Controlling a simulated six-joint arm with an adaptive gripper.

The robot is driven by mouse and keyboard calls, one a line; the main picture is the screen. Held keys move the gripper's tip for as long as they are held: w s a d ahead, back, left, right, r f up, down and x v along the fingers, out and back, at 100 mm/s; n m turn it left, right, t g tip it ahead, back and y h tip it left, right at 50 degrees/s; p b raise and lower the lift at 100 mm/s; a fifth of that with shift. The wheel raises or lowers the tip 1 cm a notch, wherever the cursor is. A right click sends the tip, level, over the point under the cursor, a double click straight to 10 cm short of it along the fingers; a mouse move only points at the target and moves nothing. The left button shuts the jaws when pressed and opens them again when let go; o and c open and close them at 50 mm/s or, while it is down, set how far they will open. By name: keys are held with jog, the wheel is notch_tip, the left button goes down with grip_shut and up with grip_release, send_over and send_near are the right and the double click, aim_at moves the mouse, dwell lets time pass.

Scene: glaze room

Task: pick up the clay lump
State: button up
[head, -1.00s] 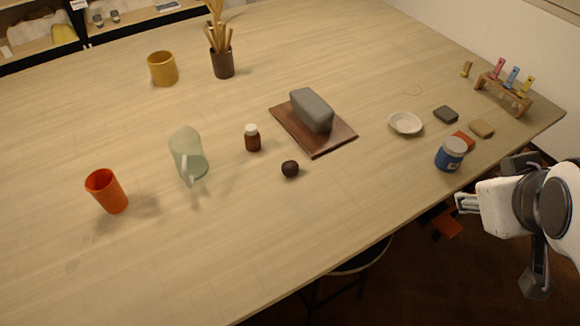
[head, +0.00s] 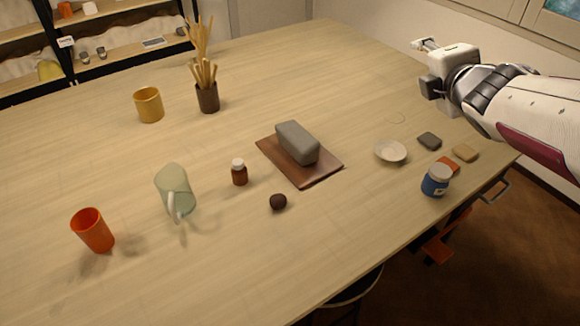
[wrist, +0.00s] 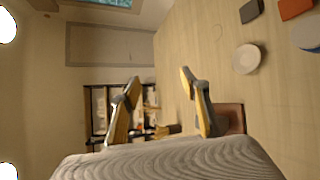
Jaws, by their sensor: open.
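A grey rounded block (head: 297,143) lies on a brown board (head: 318,180) in the middle of the table. A small dark brown round lump (head: 278,202) sits on bare table in front of the board. I cannot tell for certain which of the two is the clay lump. My gripper (head: 426,44) is above the far right part of the table, well away from both. In the wrist view the two fingers (wrist: 159,77) are spread with nothing between them. The board (wrist: 233,117) shows partly behind one finger there; the small lump is not visible in that view.
A brown bottle (head: 239,173), green glass pitcher (head: 173,190) and orange cup (head: 93,230) stand left. A yellow mug (head: 149,105) and brush pot (head: 207,97) stand behind. A white bowl (head: 390,151), blue jar (head: 436,181) and tiles (head: 465,152) are right. The front middle is clear.

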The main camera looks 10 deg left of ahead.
aim_at(278, 201)
jog(key=w+a+f+n+g+y, duration=0.25)
jog(key=a+f+n+y, duration=0.3)
jog(key=a+n, duration=0.4)
jog(key=w+a+f+n+g+y, duration=0.2)
jog(key=a+f+n+g+y, duration=0.3)
jog(key=a+n, duration=0.4)
jog(key=s+a+f+n+g, duration=0.1)
jog(key=s+f+n+g, duration=0.1)
jog(key=s+f+n, duration=0.1)
jog(key=s+a+f+n+g, duration=0.1)
jog(key=s+f+n+g, duration=0.2)
jog(key=f+n, duration=0.2)
jog(key=s+f+n+g, duration=0.3)
jog(key=f+n, duration=0.1)
jog(key=shift+s+a+f+y, duration=0.1)
jog(key=shift+a+f+y, duration=0.15)
jog(key=shift+a+f, duration=0.15)
jog(key=s+d+f+n+g, duration=0.1)
jog(key=s+f+n+g, duration=0.1)
jog(key=f, duration=0.1)
jog(key=s+d+f+n+g, duration=0.1)
jog(key=s+f, duration=0.1)
jog(key=shift+d+n+h, duration=0.25)
jog(key=shift+d+h, duration=0.1)
jog(key=shift+h, duration=0.05)
jog(key=shift+x, duration=1.35)
jog(key=shift+f, duration=0.1)
